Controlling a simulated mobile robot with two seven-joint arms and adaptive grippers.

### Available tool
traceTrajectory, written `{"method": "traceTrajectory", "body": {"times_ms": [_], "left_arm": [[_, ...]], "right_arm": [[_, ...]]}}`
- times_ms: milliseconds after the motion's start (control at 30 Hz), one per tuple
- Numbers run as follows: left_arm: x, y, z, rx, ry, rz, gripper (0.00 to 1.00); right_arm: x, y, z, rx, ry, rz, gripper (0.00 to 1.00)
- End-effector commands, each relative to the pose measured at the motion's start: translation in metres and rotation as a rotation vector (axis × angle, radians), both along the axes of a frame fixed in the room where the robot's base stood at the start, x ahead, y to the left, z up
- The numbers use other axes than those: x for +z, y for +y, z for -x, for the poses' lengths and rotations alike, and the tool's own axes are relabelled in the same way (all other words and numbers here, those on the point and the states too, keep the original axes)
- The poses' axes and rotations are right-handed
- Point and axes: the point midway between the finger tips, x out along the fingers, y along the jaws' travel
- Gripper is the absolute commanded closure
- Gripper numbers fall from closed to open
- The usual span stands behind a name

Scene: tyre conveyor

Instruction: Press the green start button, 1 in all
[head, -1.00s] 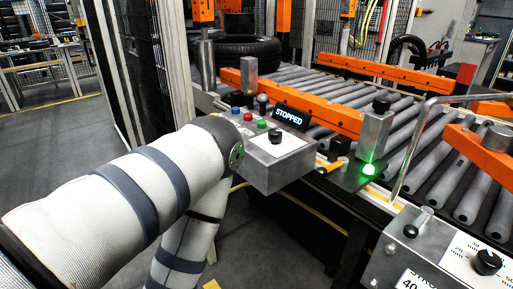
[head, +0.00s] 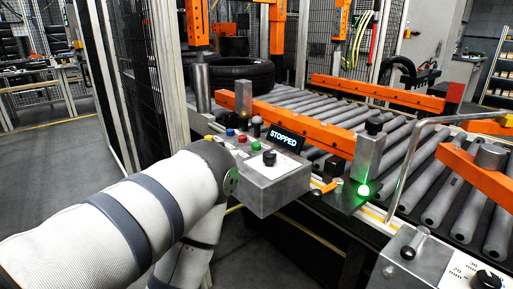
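The green start button (head: 255,148) is a small round cap on the top face of a grey control box (head: 268,190). A red button (head: 241,139) and a blue button (head: 230,132) sit in a row beyond it. A black knob (head: 269,158) is on the white panel to its right. The box's display (head: 285,138) reads STOPPED. My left arm's elbow is close to the box's left side, and its forearm runs downward. Neither gripper is in view.
A roller conveyor (head: 330,112) with orange guide rails (head: 378,92) lies behind the box. A black tyre (head: 243,76) lies at its far end. A green lamp (head: 363,190) glows beside a metal post. A second control panel (head: 425,262) is at lower right.

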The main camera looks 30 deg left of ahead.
Motion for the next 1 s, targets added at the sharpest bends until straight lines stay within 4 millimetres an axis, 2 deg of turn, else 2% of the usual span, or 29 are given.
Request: {"method": "traceTrajectory", "body": {"times_ms": [33,200,1000], "left_arm": [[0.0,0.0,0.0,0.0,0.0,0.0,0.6],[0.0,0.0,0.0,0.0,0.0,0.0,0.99],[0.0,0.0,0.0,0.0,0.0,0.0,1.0]], "right_arm": [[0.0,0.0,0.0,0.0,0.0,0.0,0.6],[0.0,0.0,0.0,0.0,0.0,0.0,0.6],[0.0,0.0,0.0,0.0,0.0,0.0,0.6]]}}
